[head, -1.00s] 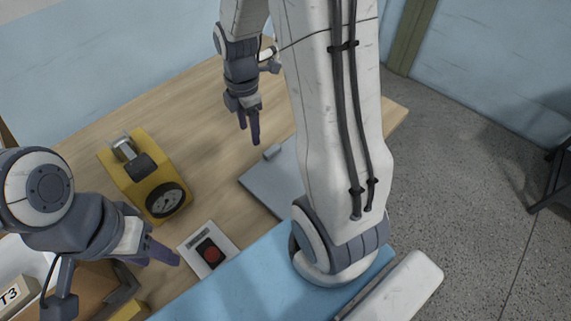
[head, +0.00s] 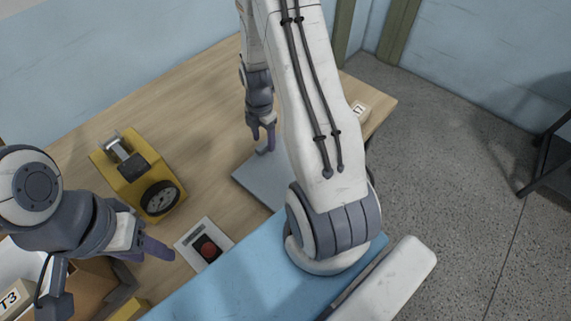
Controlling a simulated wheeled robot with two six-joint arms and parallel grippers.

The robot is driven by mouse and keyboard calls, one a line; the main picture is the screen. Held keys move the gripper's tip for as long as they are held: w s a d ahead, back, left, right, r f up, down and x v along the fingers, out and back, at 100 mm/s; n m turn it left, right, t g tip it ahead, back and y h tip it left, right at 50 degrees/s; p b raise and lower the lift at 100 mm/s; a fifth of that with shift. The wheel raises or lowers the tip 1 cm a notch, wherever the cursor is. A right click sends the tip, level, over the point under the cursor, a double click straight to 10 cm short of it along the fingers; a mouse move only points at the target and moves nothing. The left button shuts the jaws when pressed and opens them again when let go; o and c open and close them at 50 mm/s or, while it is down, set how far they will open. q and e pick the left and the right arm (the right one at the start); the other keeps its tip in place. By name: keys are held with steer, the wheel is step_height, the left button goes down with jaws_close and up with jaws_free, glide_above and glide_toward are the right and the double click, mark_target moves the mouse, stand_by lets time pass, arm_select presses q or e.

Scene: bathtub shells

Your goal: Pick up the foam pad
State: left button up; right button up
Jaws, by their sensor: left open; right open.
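No thing is clearly marked as the foam pad. A small grey block (head: 265,150) lies at the upper left edge of a flat grey plate (head: 262,182) on the wooden table and may be the pad. My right gripper (head: 264,138) points down just above this block, its two fingers apart. I cannot tell whether the fingertips touch the block. My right arm hides the right part of the plate. My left gripper (head: 158,254) is open and empty at the lower left, apart from the block.
A yellow device with a dial (head: 135,174) and a white panel with a red button (head: 192,246) are on the table (head: 200,95). A labelled box (head: 12,302) is lower left. A light block (head: 359,110) is near the right table edge. Blue surface (head: 215,290) in front.

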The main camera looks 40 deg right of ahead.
steer(key=shift+f, duration=0.8)
jaws_close()
